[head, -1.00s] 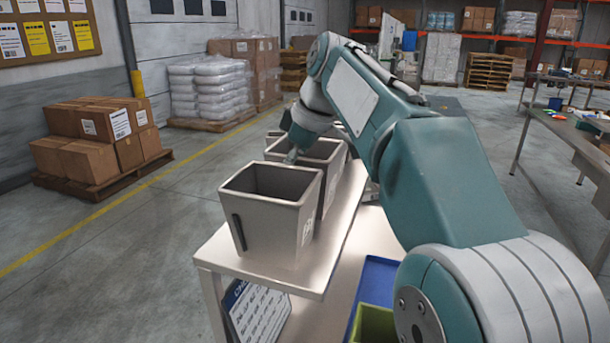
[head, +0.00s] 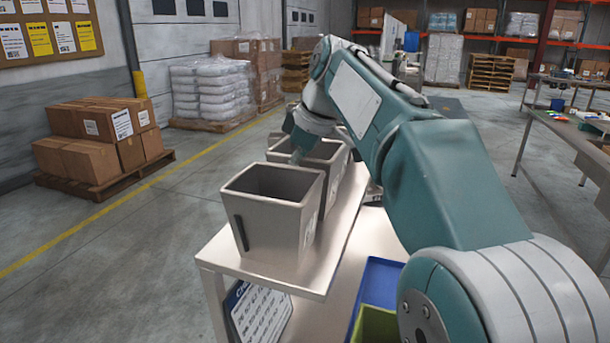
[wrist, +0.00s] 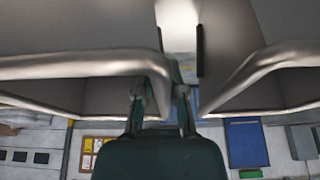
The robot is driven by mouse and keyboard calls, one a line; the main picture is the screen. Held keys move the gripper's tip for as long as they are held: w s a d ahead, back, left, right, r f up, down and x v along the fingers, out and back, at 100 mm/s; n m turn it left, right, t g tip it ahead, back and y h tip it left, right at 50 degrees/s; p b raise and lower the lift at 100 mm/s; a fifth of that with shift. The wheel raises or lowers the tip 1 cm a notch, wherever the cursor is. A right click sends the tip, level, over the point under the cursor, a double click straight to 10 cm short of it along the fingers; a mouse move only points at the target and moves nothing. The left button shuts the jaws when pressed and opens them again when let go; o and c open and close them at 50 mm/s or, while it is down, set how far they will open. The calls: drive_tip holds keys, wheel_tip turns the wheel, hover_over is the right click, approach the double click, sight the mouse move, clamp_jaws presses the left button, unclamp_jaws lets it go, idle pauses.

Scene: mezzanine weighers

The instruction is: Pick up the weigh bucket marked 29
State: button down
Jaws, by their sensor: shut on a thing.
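Grey, square, open-topped weigh buckets stand in a row on a light shelf (head: 315,283). The nearest bucket (head: 262,235) has a pale marking on its right side, too small to read. A second bucket (head: 333,172) stands just behind it, partly hidden. My gripper (head: 294,158) is over this second bucket in the head view. In the wrist view, my gripper (wrist: 160,108) is shut on a bucket wall near a rim corner of the left bucket (wrist: 85,68). Another bucket (wrist: 255,75) is close at right, across a narrow gap. I cannot read the number 29 on any bucket.
Below the shelf are a blue tray (head: 378,284), a green bin (head: 376,325) and a printed sign (head: 260,315). Boxes on a pallet (head: 100,140) stand at left. A workbench (head: 575,140) is at right. The floor left of the shelf is clear.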

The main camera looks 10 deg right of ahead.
wheel_tip(320, 180, up, 9)
drive_tip(key=shift+r, duration=0.7)
